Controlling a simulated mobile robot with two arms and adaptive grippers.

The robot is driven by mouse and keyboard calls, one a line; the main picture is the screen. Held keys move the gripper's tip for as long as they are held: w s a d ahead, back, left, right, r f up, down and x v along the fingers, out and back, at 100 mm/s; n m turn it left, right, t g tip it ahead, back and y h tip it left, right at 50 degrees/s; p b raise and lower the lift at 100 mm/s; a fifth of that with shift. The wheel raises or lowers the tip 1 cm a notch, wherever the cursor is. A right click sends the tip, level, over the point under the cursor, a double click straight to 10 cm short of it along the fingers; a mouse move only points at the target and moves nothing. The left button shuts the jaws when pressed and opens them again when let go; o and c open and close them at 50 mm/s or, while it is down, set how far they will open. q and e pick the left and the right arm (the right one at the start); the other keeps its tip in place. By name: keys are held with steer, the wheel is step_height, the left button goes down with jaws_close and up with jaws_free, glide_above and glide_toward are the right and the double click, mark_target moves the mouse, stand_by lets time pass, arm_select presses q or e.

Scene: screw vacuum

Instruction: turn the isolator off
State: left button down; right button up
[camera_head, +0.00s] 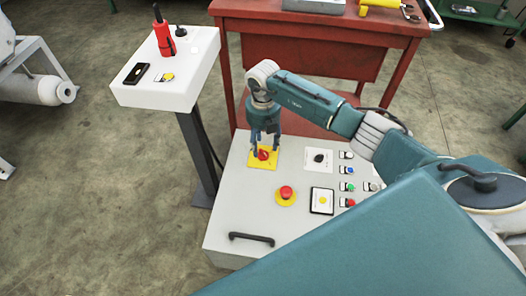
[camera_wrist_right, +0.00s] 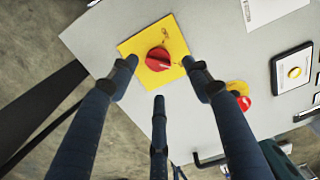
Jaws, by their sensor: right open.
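The isolator is a red rotary knob (camera_wrist_right: 158,60) on a yellow square plate (camera_wrist_right: 178,44), at the upper left of the grey control panel (camera_head: 237,222). In the head view the knob (camera_head: 263,155) shows just below my right gripper (camera_head: 262,148). In the right wrist view my right gripper (camera_wrist_right: 160,75) is open, its fingers spread around the knob's sides and near edge. The fingers look apart from the knob, though I cannot tell the exact height gap. My left gripper is not in view.
A red emergency button (camera_head: 286,192) on a yellow disc sits close by on the panel. A yellow-button box (camera_head: 322,201), a black knob (camera_head: 319,158) and several small switches are to the right. A white pedestal box (camera_head: 190,85) stands left; a red table (camera_head: 318,50) is behind.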

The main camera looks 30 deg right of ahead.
mark_target(263, 153)
step_height(263, 153, down, 5)
steer(key=shift+b, duration=0.35)
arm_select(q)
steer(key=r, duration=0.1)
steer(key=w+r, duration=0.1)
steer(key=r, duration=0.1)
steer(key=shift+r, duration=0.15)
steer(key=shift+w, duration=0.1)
arm_select(e)
steer(key=c, duration=1.1)
